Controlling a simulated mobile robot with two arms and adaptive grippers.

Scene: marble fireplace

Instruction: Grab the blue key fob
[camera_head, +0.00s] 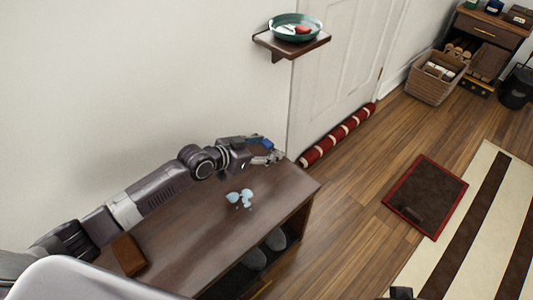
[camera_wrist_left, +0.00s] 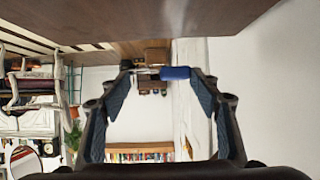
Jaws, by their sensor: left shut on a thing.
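The blue key fob (camera_head: 265,144) is at the end of my left arm, above the far end of the dark wooden bench (camera_head: 185,222). My left gripper (camera_head: 277,156) is shut on it. In the left wrist view, the blue fob (camera_wrist_left: 175,73) lies between the two fingertips of my left gripper (camera_wrist_left: 166,75), with a thin grey part on its left side. The bench top (camera_wrist_left: 140,20) fills the top of that view, apart from the fob there.
Pale blue items (camera_head: 240,198) and a brown block (camera_head: 128,255) lie on the bench. Grey slippers (camera_head: 256,258) sit underneath. A wall shelf (camera_head: 262,40) with a green bowl (camera_head: 296,26) is beyond. A red roll (camera_head: 338,135) lies along the door.

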